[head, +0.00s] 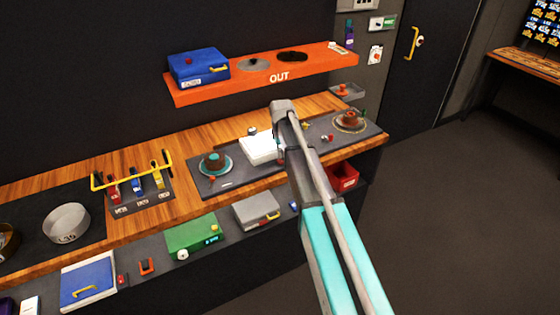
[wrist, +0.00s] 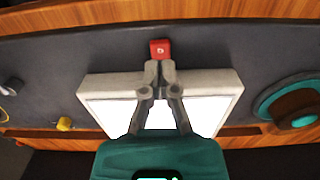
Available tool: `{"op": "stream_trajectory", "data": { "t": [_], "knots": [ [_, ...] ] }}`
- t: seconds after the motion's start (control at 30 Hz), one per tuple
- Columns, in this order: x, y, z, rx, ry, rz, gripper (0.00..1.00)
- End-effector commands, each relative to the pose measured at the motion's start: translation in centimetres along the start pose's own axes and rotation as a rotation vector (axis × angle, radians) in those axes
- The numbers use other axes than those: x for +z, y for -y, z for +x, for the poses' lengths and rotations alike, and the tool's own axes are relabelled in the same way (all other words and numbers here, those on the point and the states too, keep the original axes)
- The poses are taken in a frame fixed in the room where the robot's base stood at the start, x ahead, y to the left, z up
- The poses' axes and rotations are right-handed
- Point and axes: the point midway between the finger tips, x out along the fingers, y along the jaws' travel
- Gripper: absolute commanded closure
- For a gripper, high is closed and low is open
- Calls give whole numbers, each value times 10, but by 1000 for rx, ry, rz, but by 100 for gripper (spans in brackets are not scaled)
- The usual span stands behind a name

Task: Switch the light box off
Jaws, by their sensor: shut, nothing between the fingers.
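The light box (wrist: 92,88) is a pale flat box with a bright white top, lying on a dark grey mat. It also shows in the head view (head: 257,150), partly behind my arm. A small red switch (wrist: 160,49) with a white mark sits at the box's edge in the wrist view. My gripper (wrist: 159,67) is shut and empty, with its fingertips just short of the red switch in the picture. I cannot tell whether they touch it. In the head view my arm hides most of the gripper.
A teal saucer with a brown piece (head: 215,164) stands left of the box, and another brown piece on a dish (head: 350,121) stands right. An orange shelf (head: 225,90) hangs above. A small yellow knob (wrist: 65,124) lies near the box.

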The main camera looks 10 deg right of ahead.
Motion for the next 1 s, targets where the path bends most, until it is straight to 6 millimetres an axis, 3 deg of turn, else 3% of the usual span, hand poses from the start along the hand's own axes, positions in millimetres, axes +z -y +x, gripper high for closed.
{"op": "stream_trajectory", "data": {
  "t": [1.0],
  "knots": [
    [0,0,9,0,0,0,100]
  ]
}}
